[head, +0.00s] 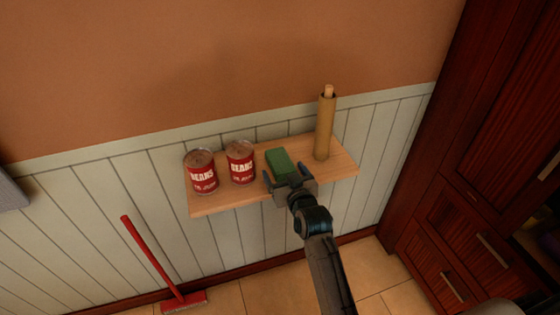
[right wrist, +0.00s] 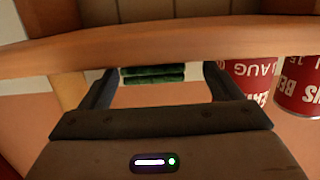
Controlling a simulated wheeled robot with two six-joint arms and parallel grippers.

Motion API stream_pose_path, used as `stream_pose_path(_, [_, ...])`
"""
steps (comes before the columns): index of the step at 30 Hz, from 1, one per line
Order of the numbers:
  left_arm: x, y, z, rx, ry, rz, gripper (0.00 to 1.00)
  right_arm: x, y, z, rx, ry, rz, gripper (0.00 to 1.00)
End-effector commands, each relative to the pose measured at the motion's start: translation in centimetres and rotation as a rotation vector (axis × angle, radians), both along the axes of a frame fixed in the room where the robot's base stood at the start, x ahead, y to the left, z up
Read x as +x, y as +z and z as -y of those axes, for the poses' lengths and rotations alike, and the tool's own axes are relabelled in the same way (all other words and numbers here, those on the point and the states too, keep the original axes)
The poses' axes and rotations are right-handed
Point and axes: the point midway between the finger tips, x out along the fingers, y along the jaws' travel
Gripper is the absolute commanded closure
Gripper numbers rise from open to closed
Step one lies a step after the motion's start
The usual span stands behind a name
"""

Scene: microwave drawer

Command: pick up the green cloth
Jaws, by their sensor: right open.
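The green cloth (head: 279,162) is a folded block lying on a wooden wall shelf (head: 230,198), between a beans can and an upright roll. My right gripper (head: 284,180) is open at the front of the cloth, its fingers on either side of the cloth's near end. In the right wrist view the folded layers of the cloth (right wrist: 153,75) show between the two open fingers (right wrist: 158,88). Whether the fingers touch the cloth cannot be told. My left gripper is not in view.
Two red beans cans (head: 202,172) (head: 240,162) stand on the shelf left of the cloth. A tan roll (head: 325,125) stands to its right. A red broom (head: 150,262) leans at the wall below. Dark red cabinets (head: 480,170) stand at right.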

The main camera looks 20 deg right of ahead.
Motion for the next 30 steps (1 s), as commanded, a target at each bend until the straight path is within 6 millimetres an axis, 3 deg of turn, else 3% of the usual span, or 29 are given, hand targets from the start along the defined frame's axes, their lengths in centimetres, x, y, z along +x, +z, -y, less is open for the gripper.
stream_pose_path(3, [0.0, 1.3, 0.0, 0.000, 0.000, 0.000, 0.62, 1.8, 0.0, 0.4, -0.002, 0.000, -0.002, 0.15])
stream_pose_path(9, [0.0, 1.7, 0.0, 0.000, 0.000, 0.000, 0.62, 3.8, -0.7, 0.4, 0.000, 0.000, -0.002, 0.15])
stream_pose_path(17, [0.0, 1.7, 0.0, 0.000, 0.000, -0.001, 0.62, 4.1, -0.8, 0.4, 0.000, 0.000, -0.001, 0.15])
stream_pose_path(24, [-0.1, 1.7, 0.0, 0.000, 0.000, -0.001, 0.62, 4.1, -0.8, 0.4, 0.000, 0.000, -0.001, 0.57])
stream_pose_path(30, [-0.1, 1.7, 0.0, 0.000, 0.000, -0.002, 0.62, 4.1, -0.9, 0.4, 0.000, 0.000, -0.002, 0.58])
